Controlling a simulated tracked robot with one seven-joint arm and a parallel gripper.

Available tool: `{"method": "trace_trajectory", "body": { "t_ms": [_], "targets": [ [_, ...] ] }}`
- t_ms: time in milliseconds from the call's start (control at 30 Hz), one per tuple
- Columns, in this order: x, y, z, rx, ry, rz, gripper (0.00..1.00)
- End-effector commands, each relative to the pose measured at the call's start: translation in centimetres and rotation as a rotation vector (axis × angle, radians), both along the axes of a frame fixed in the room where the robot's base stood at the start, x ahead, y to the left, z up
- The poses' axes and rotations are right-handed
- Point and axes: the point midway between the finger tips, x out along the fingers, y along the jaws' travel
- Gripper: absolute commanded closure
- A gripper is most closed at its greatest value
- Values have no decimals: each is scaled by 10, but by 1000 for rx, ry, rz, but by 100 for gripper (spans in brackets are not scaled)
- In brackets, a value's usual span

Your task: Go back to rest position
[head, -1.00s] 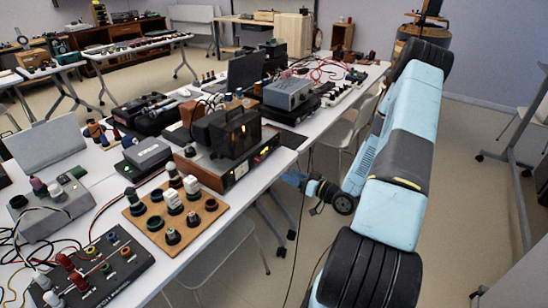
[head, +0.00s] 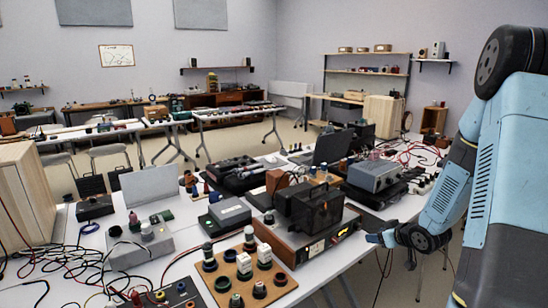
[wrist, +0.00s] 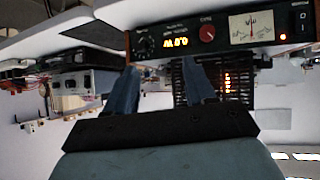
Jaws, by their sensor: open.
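My gripper (head: 374,238) is at the right in the head view, beside the front of a wood-sided amplifier (head: 290,241) at the bench edge. My blue arm reaches to it from the right edge. In the wrist view, the two fingers of my gripper (wrist: 163,82) stand apart with nothing between them. The amplifier's front panel (wrist: 220,36) lies beyond the fingertips, with a lit display, a red knob, a meter and a switch. I see no contact with it.
A dark monitor (head: 333,147) and a grey device (head: 374,176) stand farther back. Other tables (head: 235,112) are behind. Floor shows right of the bench.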

Motion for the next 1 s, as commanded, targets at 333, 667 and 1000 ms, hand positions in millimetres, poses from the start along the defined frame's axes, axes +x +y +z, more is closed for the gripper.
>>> {"method": "trace_trajectory", "body": {
  "t_ms": [333, 667, 1000],
  "targets": [
    [-11, -5, 80, -199, 79, -135, 46],
    [-49, 4, 155, -283, 149, -281, 46],
    [-113, 28, 221, -273, 224, -406, 46]
  ]
}}
